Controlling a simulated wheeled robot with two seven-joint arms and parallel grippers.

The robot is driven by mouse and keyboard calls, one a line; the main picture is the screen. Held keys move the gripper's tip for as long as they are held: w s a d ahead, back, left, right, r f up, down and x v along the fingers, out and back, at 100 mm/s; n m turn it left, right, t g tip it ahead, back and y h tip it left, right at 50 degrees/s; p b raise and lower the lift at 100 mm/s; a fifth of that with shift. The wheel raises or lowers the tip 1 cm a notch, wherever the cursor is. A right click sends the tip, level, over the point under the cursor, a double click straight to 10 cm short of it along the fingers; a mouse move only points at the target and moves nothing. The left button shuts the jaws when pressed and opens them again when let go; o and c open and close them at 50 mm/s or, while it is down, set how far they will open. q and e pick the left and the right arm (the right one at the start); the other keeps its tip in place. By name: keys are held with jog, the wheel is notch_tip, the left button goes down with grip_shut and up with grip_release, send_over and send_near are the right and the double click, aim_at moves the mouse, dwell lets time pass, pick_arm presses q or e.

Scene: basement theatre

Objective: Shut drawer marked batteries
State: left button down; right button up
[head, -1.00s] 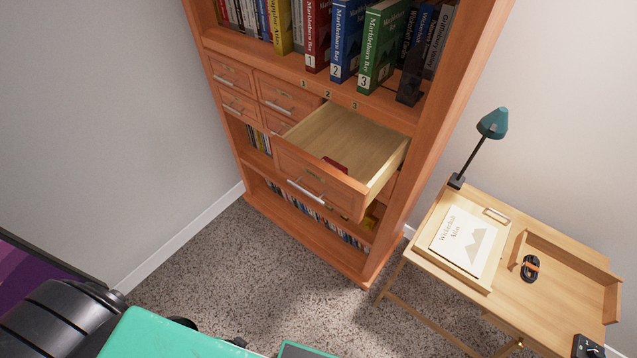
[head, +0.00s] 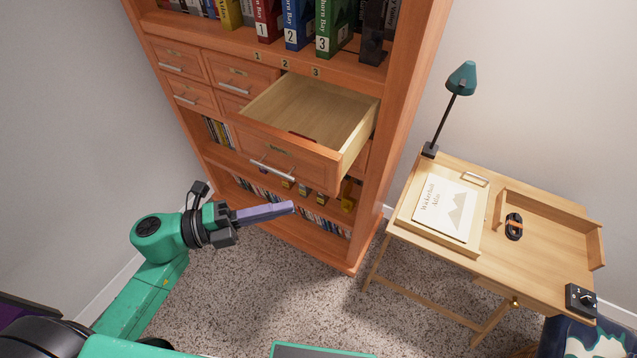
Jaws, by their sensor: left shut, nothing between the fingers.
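A wooden drawer (head: 300,158) stands pulled far out of the orange-brown bookcase. Its front has a silver bar handle (head: 272,170) and a small label (head: 279,149) too small to read. A dark red thing lies inside, mostly hidden behind the front. My left gripper (head: 291,207) is shut and empty, its fingers pointing right, in front of the bookcase and below the drawer handle in the picture, apart from the drawer. My right gripper is not in view.
Several shut drawers (head: 196,95) are left of the open one. Numbered books (head: 333,30) stand on the shelf above. A desk (head: 545,255) with a teal lamp (head: 461,78) stands at the right. Carpet (head: 240,290) is clear before the bookcase.

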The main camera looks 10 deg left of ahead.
aim_at(320, 187)
pick_arm(q)
jog(key=shift+w+d+p, duration=0.65)
jog(key=shift+w+d, duration=0.85)
jog(key=shift+d, duration=0.2)
jog(key=shift+w+d+p, duration=0.6)
jog(key=shift+w+d, duration=0.9)
jog(key=shift+d, duration=0.2)
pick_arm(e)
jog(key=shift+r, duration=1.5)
pick_arm(q)
jog(key=shift+w, duration=0.1)
